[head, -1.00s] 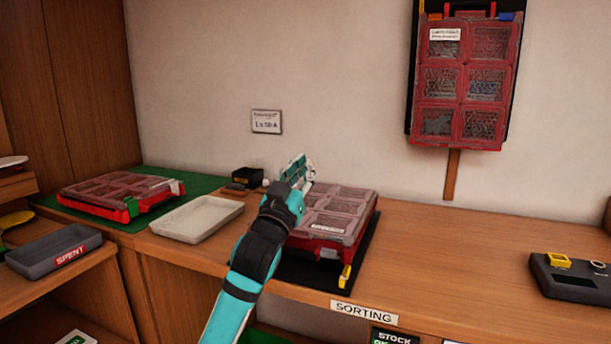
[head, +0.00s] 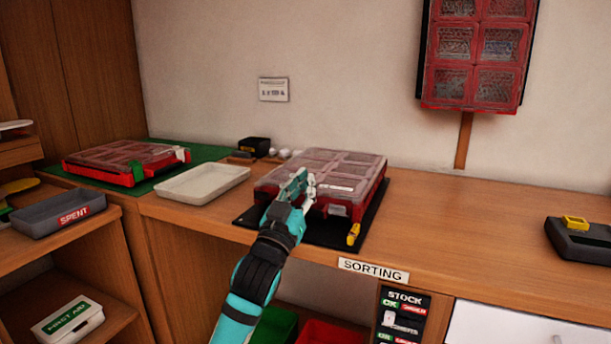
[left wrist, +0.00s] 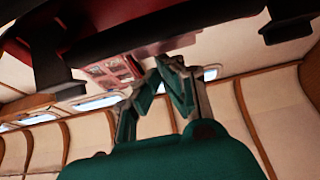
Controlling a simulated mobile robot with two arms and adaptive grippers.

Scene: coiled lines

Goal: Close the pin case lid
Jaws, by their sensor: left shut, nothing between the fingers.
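The red pin case (head: 352,170) with a clear compartmented lid sits on a black mat (head: 372,222) at the middle of the bench in the head view. Its lid lies down over the red base; I cannot tell whether it is fully seated. A yellow latch (head: 353,234) hangs at the front right corner. My left gripper (head: 303,184) is shut and empty at the case's front left, its fingers overlapping the lid's front edge. Contact is unclear. In the left wrist view the shut fingers (left wrist: 172,68) are just below a dark red edge. My right gripper is out of view.
A white tray (head: 203,185) and another red case (head: 115,160) on a green mat stand to the left. A small black box (head: 254,146) is behind. A red case (head: 478,60) hangs on the wall. The bench to the right is mostly clear, up to a grey holder (head: 585,241).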

